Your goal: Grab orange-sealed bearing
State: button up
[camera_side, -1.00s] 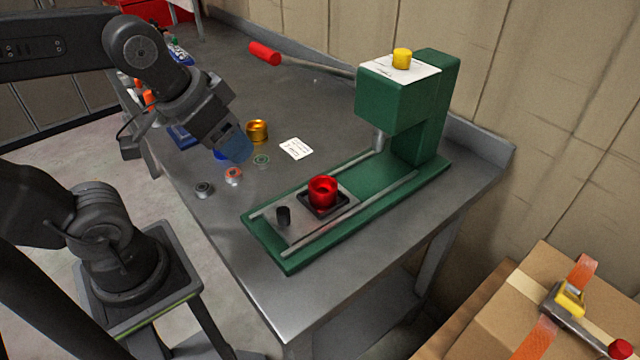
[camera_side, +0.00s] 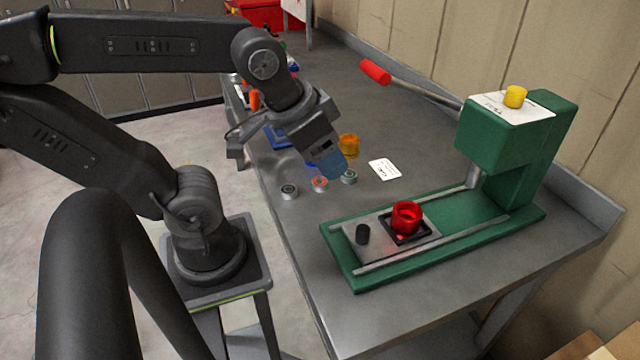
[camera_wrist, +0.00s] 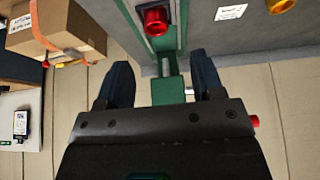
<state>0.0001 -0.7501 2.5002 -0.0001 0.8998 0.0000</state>
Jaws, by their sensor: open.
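The orange-sealed bearing (camera_side: 320,184) lies flat on the grey metal bench in the side view. It sits between a dark-sealed bearing (camera_side: 289,191) on its left and a green-sealed bearing (camera_side: 349,176) on its right. My gripper (camera_side: 333,168) is above the bench, just above and behind the orange and green bearings, apart from them. In the wrist view my gripper (camera_wrist: 161,82) shows two spread dark fingers with nothing between them. The orange-sealed bearing does not show in the wrist view.
A green press (camera_side: 515,150) stands to the right, with a red cup (camera_side: 406,217) on its sliding plate. A gold cup (camera_side: 348,145) and a white card (camera_side: 384,169) are near my gripper. The bench front left of the press is clear.

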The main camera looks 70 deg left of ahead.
jog(key=shift+o, duration=1.1)
